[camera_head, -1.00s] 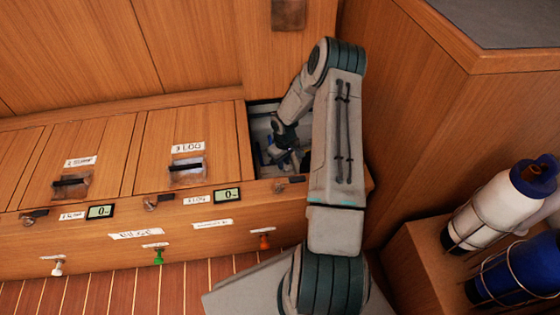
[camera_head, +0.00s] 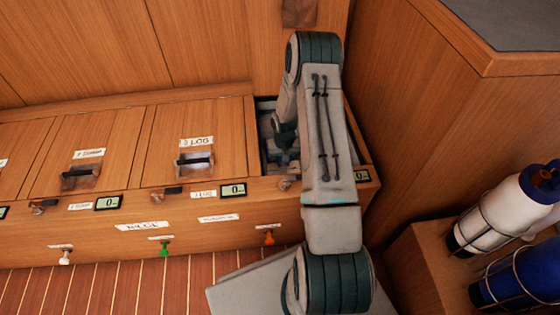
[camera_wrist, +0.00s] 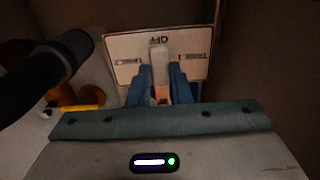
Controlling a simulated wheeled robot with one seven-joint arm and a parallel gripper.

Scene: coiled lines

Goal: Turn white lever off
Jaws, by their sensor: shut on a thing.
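A pale plate marked OFF (camera_wrist: 193,42), its letters upside down, shows in the wrist view. A whitish lever (camera_wrist: 159,56) stands at its middle. My gripper (camera_wrist: 162,88) has its two blue fingers shut on the lever, one on each side; a small orange-brown part shows between them. In the head view my gripper (camera_head: 284,153) is down inside the open compartment (camera_head: 265,143) at the right end of the bench, mostly hidden by my arm. A small white handle (camera_head: 65,257) also hangs on the bench front at the left, away from my gripper.
A green handle (camera_head: 164,249) and an orange handle (camera_head: 268,237) are on the bench front. Closed lids with black handles (camera_head: 194,161) lie left of the compartment. A dark hose (camera_wrist: 50,60) runs beside my gripper. Strapped bottles (camera_head: 490,222) stand at the right.

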